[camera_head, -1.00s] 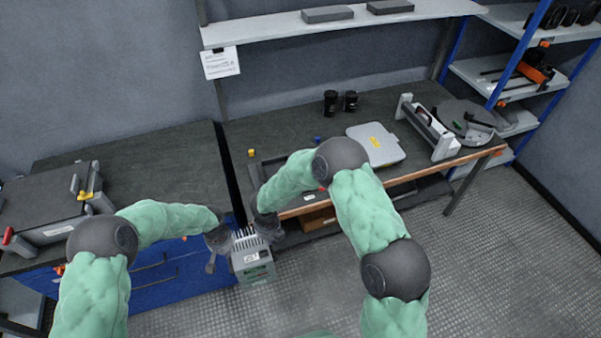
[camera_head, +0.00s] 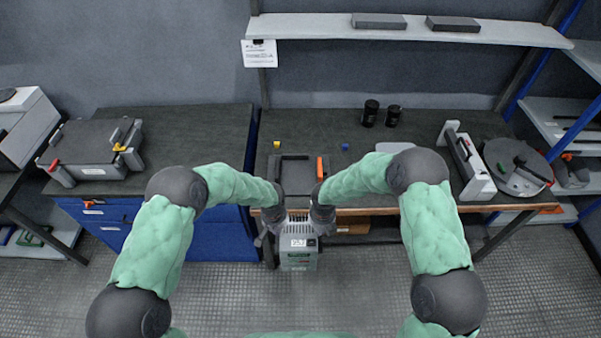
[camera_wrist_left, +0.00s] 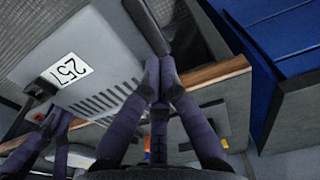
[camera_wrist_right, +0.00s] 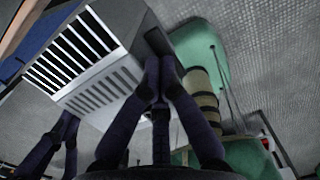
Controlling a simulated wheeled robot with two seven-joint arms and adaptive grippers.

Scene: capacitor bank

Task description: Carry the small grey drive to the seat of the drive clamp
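The small grey drive (camera_head: 298,246), a box with a slotted top and a white label, hangs upright between my two grippers in front of the wood-edged bench. My left gripper (camera_head: 269,222) is shut on a dark handle at its left side; the left wrist view shows the fingertips (camera_wrist_left: 157,78) together on it and the label reading 257. My right gripper (camera_head: 321,218) is shut on the opposite handle, also seen in the right wrist view (camera_wrist_right: 160,70). A dark frame with an orange lever (camera_head: 320,168), apparently the drive clamp, lies on the bench just beyond; its near part is hidden.
Small yellow (camera_head: 277,144) and blue (camera_head: 345,147) blocks lie behind the frame. Two black cups (camera_head: 370,113) stand farther back. A grey-handled fixture (camera_head: 467,160) and round device (camera_head: 517,167) are at right. A blue cabinet (camera_head: 222,234) stands left; open floor lies in front.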

